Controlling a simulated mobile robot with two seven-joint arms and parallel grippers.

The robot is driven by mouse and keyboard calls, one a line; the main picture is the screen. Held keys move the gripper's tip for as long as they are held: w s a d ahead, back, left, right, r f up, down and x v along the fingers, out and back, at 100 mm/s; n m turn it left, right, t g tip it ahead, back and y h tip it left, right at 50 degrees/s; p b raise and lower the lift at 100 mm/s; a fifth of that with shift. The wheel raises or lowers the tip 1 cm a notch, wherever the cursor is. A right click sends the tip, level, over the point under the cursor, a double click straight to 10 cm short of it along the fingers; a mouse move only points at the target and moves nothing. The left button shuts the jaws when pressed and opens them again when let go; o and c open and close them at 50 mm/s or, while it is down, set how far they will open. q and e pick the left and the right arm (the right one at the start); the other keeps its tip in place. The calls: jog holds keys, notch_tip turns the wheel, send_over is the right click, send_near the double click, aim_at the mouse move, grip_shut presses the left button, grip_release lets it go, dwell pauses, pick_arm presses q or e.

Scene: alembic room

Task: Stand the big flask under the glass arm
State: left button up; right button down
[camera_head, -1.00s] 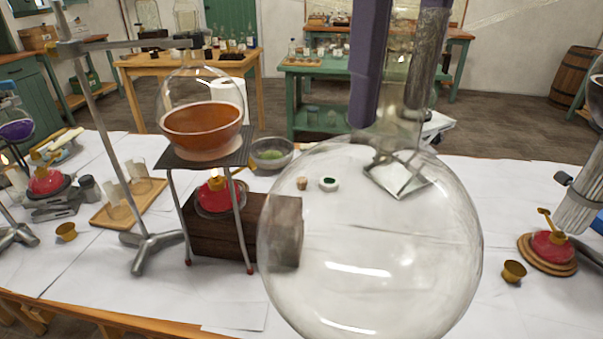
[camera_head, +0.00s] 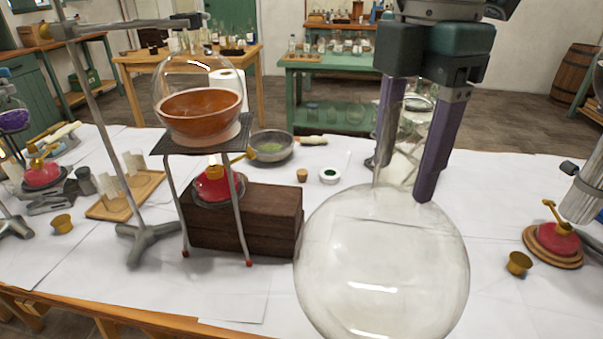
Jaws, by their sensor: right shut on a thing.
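The big flask (camera_head: 382,265) is a large empty clear round glass flask in the front centre. My right gripper (camera_head: 405,180) comes down from above with purple fingers on both sides of the flask's neck and is shut on it. The flask hangs upright, and its bottom is cut off by the lower picture edge. Whether it touches the table cannot be told. I cannot make out a glass arm clearly. My left gripper is not in view.
A dark wooden block (camera_head: 270,215) stands left of the flask, with a red burner (camera_head: 215,185) by the tripod (camera_head: 240,215). A metal stand (camera_head: 100,130) is at left. A brass cup (camera_head: 518,263) and red lamp (camera_head: 553,243) are at right. White paper between is clear.

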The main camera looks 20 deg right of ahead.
aim_at(389, 234)
jog(key=shift+d+f, duration=0.1)
jog(key=shift+f, duration=0.25)
jog(key=shift+n, duration=0.3)
notch_tip(389, 234, down, 10)
jog(key=shift+r+b, duration=0.15)
jog(key=shift+b, duration=0.15)
jog(key=shift+c, duration=0.5)
grip_release()
